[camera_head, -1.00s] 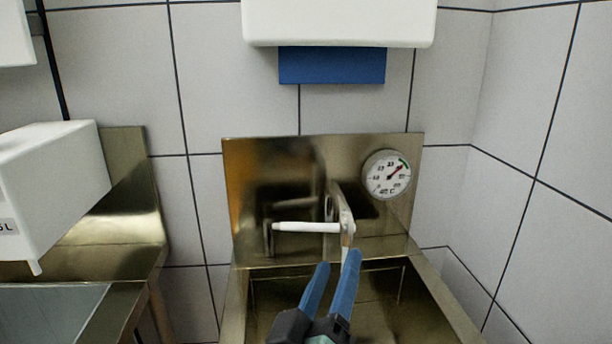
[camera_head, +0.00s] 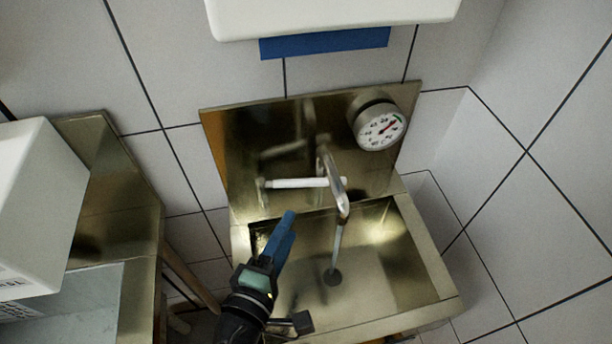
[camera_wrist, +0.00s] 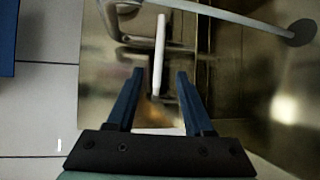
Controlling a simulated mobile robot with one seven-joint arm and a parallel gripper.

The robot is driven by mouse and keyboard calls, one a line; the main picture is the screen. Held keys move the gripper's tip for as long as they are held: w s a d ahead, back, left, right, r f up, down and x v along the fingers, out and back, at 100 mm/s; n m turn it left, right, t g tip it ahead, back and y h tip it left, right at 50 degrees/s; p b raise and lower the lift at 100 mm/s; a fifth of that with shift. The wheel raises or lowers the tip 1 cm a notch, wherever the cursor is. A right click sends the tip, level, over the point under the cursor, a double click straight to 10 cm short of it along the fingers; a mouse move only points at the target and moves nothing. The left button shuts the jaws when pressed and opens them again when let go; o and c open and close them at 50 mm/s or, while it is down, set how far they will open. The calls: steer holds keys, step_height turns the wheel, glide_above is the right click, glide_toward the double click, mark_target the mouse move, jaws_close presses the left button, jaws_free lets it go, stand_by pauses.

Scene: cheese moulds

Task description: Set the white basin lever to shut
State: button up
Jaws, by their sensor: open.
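The white lever (camera_head: 300,183) sticks out sideways to the left from the steel tap (camera_head: 328,172) above the basin (camera_head: 420,245). In the wrist view the lever (camera_wrist: 160,45) runs down the picture, its free end in the gap between my fingers. A thin stream of water (camera_head: 338,245) runs from the spout to the drain (camera_head: 333,277). My gripper (camera_head: 288,222) has blue fingers and is in front of and below the lever's free end in the head view. In the wrist view my gripper (camera_wrist: 159,74) is open, with no visible finger contact on the lever.
A round dial gauge (camera_head: 380,128) is on the steel backsplash (camera_head: 245,140) right of the tap. A white box with a blue strip (camera_head: 325,42) hangs above. Another white box (camera_head: 40,205) and steel counter stand at left. Tiled walls close in behind and right.

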mark_target(311, 186)
steer(key=p+x, duration=0.1)
steer(key=x, duration=1)
steer(key=shift+w+d+f, duration=0.15)
steer(key=shift+w, duration=0.15)
jaws_close()
stand_by(0.9)
